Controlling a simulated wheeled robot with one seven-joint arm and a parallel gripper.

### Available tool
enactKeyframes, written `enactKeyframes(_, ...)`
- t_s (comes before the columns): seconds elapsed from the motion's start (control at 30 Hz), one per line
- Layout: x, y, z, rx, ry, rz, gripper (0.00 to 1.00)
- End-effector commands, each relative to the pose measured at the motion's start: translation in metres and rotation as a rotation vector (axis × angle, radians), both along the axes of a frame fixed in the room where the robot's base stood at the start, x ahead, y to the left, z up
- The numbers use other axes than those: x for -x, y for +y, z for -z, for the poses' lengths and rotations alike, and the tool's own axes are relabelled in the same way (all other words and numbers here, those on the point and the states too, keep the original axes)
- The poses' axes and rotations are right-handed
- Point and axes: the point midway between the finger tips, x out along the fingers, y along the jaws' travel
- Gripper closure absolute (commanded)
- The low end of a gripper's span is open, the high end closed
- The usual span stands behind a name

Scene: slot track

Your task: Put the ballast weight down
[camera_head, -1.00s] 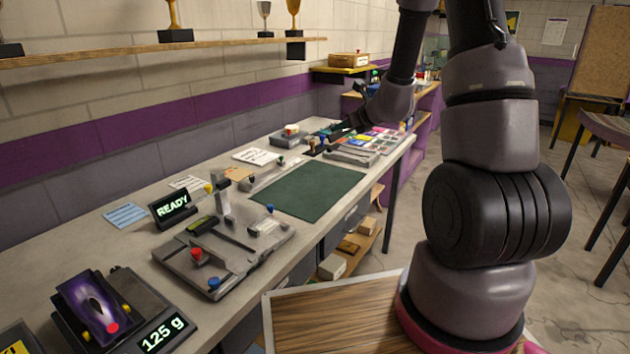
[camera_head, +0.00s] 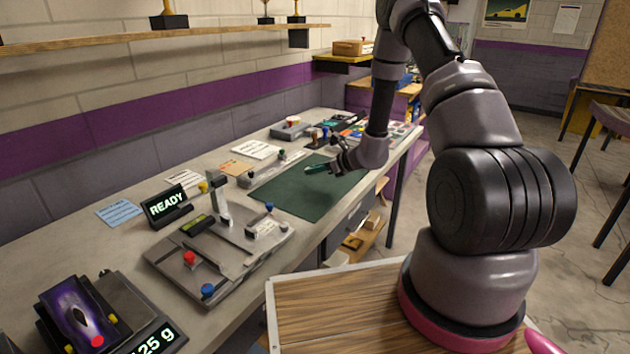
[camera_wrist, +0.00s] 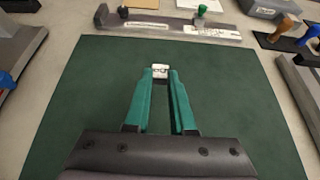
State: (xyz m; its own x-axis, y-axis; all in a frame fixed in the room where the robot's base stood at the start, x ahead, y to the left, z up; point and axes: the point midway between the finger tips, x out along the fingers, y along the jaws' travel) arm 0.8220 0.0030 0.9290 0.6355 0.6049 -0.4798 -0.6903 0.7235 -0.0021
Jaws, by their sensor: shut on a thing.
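In the wrist view the ballast weight (camera_wrist: 160,72) is a small pale metallic block held between the tips of my gripper (camera_wrist: 161,80). The two teal fingers are shut on it, over the dark green mat (camera_wrist: 85,75). In the head view my gripper (camera_head: 318,169) is over the far part of the green mat (camera_head: 285,195). The weight is too small to make out there. I cannot tell from these frames how far above the mat it is.
A grey ruler-like fixture (camera_wrist: 170,24) with a green knob lies beyond the mat. A scale (camera_head: 150,340) bearing a purple car (camera_head: 75,312) stands at the near left. A fixture with red and blue knobs (camera_head: 165,255) sits before a READY display (camera_head: 168,203). The mat is otherwise clear.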

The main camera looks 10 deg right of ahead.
Motion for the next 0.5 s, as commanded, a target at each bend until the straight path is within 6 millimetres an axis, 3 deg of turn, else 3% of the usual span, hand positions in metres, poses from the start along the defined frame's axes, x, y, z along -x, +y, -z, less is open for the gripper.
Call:
enactKeyframes(0.23,0.001,0.000,0.035,-0.002,0.004,0.001,1.00)
enactKeyframes(0.5,0.000,0.000,0.038,0.000,0.000,0.000,1.00)
